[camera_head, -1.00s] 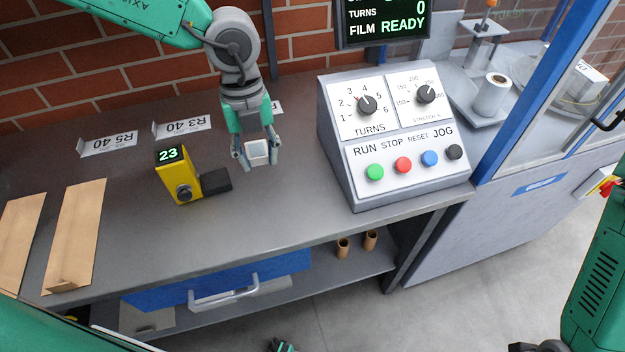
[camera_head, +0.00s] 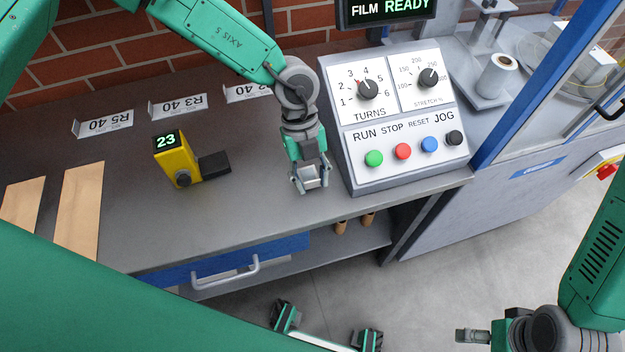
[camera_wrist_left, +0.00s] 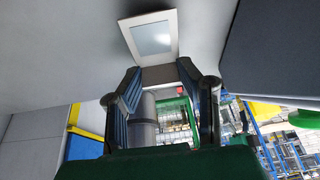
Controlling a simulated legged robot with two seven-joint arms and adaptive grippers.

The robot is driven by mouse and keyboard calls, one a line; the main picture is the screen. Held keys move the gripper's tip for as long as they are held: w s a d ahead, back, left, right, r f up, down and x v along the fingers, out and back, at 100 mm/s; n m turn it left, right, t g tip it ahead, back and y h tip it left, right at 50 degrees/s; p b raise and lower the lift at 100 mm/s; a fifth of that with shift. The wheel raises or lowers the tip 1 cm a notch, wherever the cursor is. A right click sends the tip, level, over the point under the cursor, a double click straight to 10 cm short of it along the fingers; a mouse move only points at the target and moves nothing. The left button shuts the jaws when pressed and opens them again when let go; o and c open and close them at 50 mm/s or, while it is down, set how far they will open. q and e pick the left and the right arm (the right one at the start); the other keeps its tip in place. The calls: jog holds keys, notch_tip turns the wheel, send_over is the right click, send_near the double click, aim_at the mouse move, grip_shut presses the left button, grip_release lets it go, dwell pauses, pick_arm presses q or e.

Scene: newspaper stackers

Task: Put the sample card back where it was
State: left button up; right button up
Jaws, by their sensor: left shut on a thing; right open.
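My left gripper (camera_head: 311,187) is shut on the sample card, a small pale piece mostly hidden by the fingers in the head view. In the left wrist view the card (camera_wrist_left: 151,39) shows as a white-framed square with a grey-blue middle, at the fingertips (camera_wrist_left: 160,85). The gripper points down over the front part of the bench, just left of the control console. I cannot tell whether the card touches the bench. My right gripper (camera_head: 474,337) is open and empty at the bottom right, over the floor.
The console (camera_head: 405,125) with dials and buttons stands close right of my left gripper. A yellow gauge (camera_head: 177,160) reading 23 and name plates (camera_head: 103,124) stand left, with brown strips (camera_head: 80,210). Bare bench lies between gauge and gripper. A blue drawer (camera_head: 215,262) is below.

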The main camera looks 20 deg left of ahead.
aim_at(306, 171)
pick_arm(q)
jog(key=shift+f, duration=0.7)
jog(key=shift+d, duration=0.4)
jog(key=o, duration=0.9)
jog(key=shift+d, duration=0.1)
jog(key=shift+c, duration=0.2)
jog(key=shift+a, duration=0.35)
jog(key=shift+w+a+r, duration=0.1)
jog(key=shift+w+r, duration=0.05)
jog(key=shift+r, duration=0.2)
jog(key=v, duration=1.1)
jog(key=shift+r, duration=0.2)
pick_arm(e)
jog(key=shift+d, duration=0.1)
jog(key=shift+d, duration=0.1)
